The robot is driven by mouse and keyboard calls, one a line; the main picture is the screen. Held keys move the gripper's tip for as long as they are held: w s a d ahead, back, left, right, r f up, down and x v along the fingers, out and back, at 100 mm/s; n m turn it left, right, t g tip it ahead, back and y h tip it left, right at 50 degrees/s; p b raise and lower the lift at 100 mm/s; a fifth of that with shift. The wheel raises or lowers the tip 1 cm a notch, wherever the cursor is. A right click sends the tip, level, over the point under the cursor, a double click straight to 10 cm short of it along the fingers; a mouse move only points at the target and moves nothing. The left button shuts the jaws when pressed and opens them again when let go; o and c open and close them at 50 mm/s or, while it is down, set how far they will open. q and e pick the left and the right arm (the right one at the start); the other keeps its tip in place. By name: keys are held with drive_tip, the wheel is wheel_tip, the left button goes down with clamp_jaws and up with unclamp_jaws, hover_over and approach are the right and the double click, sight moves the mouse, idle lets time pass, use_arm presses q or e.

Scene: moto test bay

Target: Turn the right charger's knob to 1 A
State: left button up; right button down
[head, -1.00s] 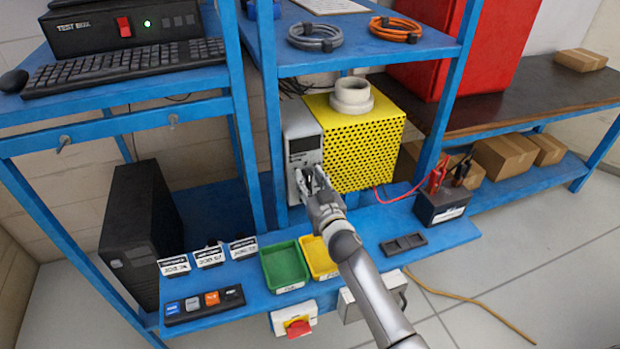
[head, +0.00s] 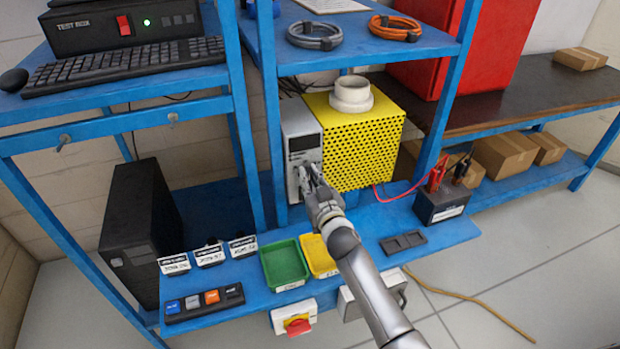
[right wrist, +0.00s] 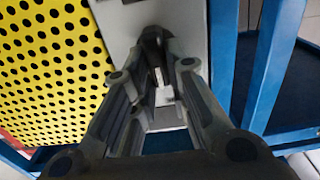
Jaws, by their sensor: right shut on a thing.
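The charger (head: 300,135) is a narrow grey upright unit with a dark display, standing on the blue shelf left of the yellow perforated box. My right gripper (head: 308,174) is at the lower part of its front face. In the right wrist view its fingers close around a dark knob (right wrist: 153,45) with a pale mark below it on the charger's light panel (right wrist: 118,30). The scale around the knob cannot be read, so its setting is unclear. My left gripper is not in view.
The yellow perforated box (head: 365,140) stands close on the right of the charger. A blue post (head: 272,150) is close on its left. Green (head: 285,264) and yellow (head: 318,256) trays lie in front. A black battery (head: 440,204) with red and black clamps stands to the right.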

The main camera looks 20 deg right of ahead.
drive_tip(key=shift+a+n+b, duration=0.25)
drive_tip(key=shift+n+b, duration=0.25)
drive_tip(key=shift+n, duration=1.7)
drive_tip(key=shift+a+n+b, duration=0.2)
drive_tip(key=shift+n+b, duration=0.3)
drive_tip(key=shift+n, duration=1.7)
drive_tip(key=c, duration=1.5)
unclamp_jaws()
drive_tip(key=shift+w, duration=0.1)
drive_tip(key=shift+o, duration=0.4)
drive_tip(key=shift+f, duration=0.1)
drive_tip(key=shift+f, duration=0.1)
drive_tip(key=s, duration=1.2)
drive_tip(key=shift+d, duration=0.2)
